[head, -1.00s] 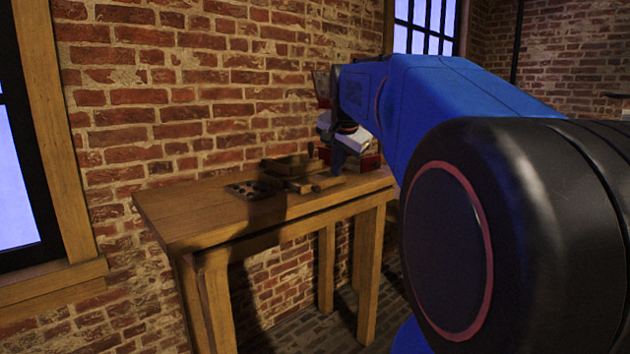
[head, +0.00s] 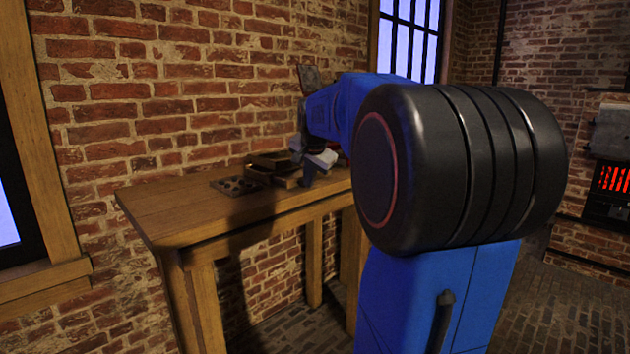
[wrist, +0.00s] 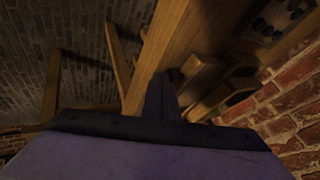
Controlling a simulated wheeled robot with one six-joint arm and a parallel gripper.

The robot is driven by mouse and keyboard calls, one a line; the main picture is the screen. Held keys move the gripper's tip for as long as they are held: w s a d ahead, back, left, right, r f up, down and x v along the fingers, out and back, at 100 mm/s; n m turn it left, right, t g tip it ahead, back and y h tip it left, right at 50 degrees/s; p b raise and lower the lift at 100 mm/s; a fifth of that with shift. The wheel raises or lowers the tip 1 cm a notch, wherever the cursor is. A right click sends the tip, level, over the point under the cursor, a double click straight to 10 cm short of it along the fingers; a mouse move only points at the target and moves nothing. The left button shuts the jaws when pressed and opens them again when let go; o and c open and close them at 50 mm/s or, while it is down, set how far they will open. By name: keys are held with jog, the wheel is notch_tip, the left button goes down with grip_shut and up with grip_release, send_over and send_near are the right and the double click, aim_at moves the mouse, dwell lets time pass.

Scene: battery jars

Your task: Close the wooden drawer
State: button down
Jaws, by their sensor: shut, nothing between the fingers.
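The small wooden box (head: 268,160) stands on the wooden table against the brick wall. Its drawer (head: 287,180) sticks out at the front, on the side of my gripper. In the wrist view the drawer (wrist: 203,76) lies just right of the fingers. My gripper (head: 307,178) is low over the table at the drawer's front end. In the wrist view my gripper (wrist: 161,84) has its fingers together with nothing between them. I cannot tell whether the fingers touch the drawer. My wrist hides part of the drawer front.
A dark tray with round hollows (head: 236,186) lies left of the box. The table's (head: 190,215) left part is bare. My arm hides the table's right end. A stove with a red glow (head: 612,180) stands at the far right.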

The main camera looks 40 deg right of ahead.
aim_at(293, 177)
jog(key=shift+w, duration=0.15)
jog(key=w, duration=0.7)
jog(key=shift+w+a, duration=0.1)
jog(key=shift+w+r, duration=0.1)
jog(key=shift+w, duration=0.1)
dwell(0.3)
